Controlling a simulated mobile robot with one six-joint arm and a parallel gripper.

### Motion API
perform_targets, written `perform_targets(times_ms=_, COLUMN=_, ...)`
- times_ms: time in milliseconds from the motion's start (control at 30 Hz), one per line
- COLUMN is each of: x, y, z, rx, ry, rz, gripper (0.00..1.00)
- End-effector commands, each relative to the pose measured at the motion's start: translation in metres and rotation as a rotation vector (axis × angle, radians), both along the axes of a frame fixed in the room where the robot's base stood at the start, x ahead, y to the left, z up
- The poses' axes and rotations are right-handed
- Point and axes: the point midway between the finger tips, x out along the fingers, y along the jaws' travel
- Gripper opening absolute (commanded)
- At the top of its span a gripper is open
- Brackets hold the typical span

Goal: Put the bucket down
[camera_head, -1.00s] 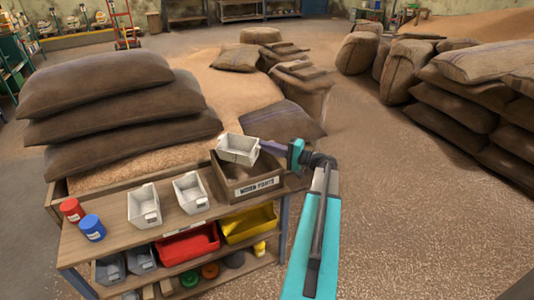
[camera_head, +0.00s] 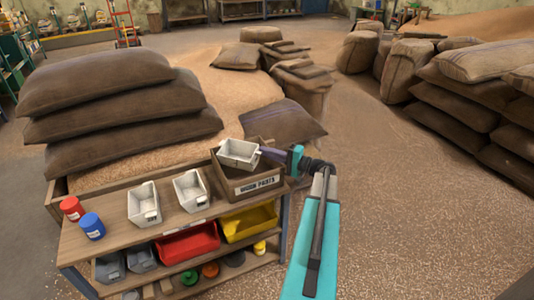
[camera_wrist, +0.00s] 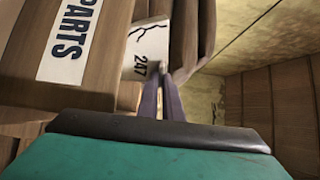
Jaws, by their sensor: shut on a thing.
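A white elevator bucket (camera_head: 238,153) is held in my gripper (camera_head: 262,152) at the opening of the brown box labelled "WORN PARTS" (camera_head: 262,187). The bucket's lower part looks to be just inside the box's rim; whether it touches the bottom is hidden. In the wrist view my gripper (camera_wrist: 160,95) is shut on the edge of the bucket (camera_wrist: 147,52), which shows a black crack line and the number 247. The box's label (camera_wrist: 72,35) is close by on the left.
Two white buckets (camera_head: 144,203) (camera_head: 190,190) stand on the bench top (camera_head: 115,222) left of the box. A red can (camera_head: 72,209) and a blue can (camera_head: 92,226) stand at its left end. Stacked sacks (camera_head: 120,105) are behind. Open floor lies to the right.

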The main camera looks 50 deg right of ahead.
Motion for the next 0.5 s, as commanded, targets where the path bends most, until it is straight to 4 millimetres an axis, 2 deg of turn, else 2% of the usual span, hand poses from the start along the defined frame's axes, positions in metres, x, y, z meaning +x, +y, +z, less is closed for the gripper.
perform_targets(times_ms=367, x=0.0, y=-0.0001, z=-0.0047, rx=0.0, ry=-0.001, rz=0.0, gripper=0.0)
perform_targets(times_ms=400, x=-0.0001, y=0.0, z=-0.0051, rx=0.0, ry=0.0, rz=0.0, gripper=0.09)
perform_targets(times_ms=500, x=0.0, y=0.0, z=-0.0051, rx=0.0, ry=0.0, rz=0.0, gripper=0.25)
